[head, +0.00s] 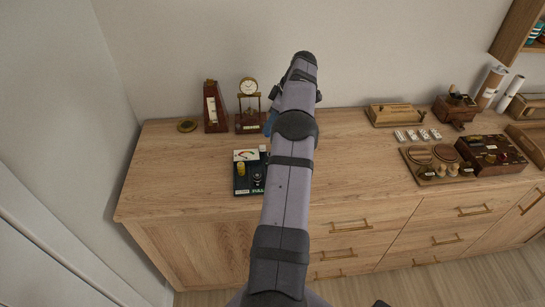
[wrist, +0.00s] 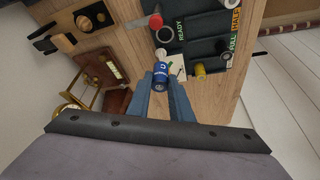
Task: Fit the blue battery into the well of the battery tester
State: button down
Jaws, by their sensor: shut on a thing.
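The blue battery (wrist: 160,76) is held between the blue fingers of my gripper (wrist: 166,84) in the wrist view. The black battery tester (wrist: 205,22) lies beyond the fingertips, with READY, FULL and HALF lettering. A round ringed opening (wrist: 165,34) shows on it, just past the battery; I cannot tell its depth. The battery seems to be above the tester's meter edge, apart from the opening. In the head view the tester (head: 242,188) stands on the cabinet top, and my arm hides the battery and most of the gripper.
A yellow cylinder (head: 240,168) stands on the tester. Wooden boxes and trays fill the right side. The cabinet top (head: 350,165) is clear right of my arm.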

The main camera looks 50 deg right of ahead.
jog(key=shift+s+d+f+n+y, duration=0.1)
jog(key=shift+s+d+n+y, duration=0.2)
jog(key=shift+s+n, duration=0.6)
jog(key=shift+f+p, duration=0.3)
jog(key=shift+f, duration=4.7)
jog(key=shift+f, duration=0.1)
jog(key=c, duration=1.6)
grip_release()
